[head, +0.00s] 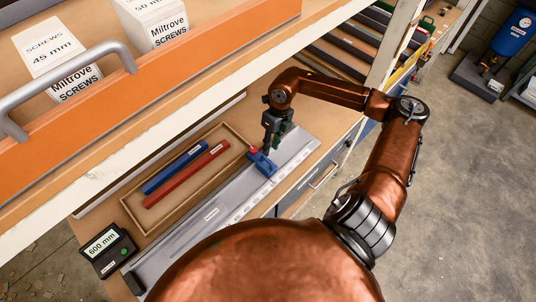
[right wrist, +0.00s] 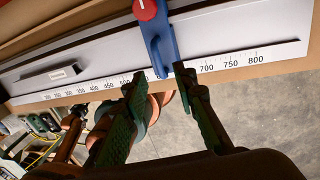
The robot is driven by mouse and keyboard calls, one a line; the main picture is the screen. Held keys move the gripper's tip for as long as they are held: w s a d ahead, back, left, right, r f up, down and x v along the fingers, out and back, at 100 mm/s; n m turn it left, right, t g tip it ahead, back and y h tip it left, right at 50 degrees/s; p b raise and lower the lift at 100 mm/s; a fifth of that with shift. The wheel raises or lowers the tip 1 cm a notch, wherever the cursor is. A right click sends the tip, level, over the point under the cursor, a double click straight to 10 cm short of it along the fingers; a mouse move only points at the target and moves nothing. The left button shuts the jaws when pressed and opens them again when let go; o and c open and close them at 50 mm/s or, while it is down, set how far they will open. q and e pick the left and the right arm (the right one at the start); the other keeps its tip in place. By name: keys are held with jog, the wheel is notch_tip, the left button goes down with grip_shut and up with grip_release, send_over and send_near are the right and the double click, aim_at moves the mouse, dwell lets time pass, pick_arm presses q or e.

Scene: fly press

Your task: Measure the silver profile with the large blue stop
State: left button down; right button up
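The large blue stop (head: 262,162) with a red knob sits on the silver measuring rail (head: 285,160). In the right wrist view the blue stop (right wrist: 161,42) stands between the 500 and 700 marks of the scale. My right gripper (head: 274,140) is over the stop. In the wrist view its fingers (right wrist: 158,85) are apart, one on each side of the stop's lower end; I cannot tell whether they touch it. A grey labelled piece (head: 211,214), perhaps the silver profile, lies along the rail; its ends are unclear. My left gripper is not in view.
A wooden tray (head: 237,137) behind the rail holds a blue bar (head: 176,167) and a red bar (head: 187,174). A display (head: 104,247) at the left reads 600 mm. An orange-fronted shelf (head: 190,70) with screw boxes overhangs the bench.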

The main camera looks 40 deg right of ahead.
send_over(262, 160)
jog(key=s+d, duration=0.1)
jog(key=s, duration=0.2)
jog(key=f, duration=0.5)
jog(key=shift+w+d+f, duration=0.15)
jog(key=shift+w+f, duration=0.05)
jog(key=shift+f, duration=0.2)
jog(key=shift+c, duration=0.2)
grip_shut()
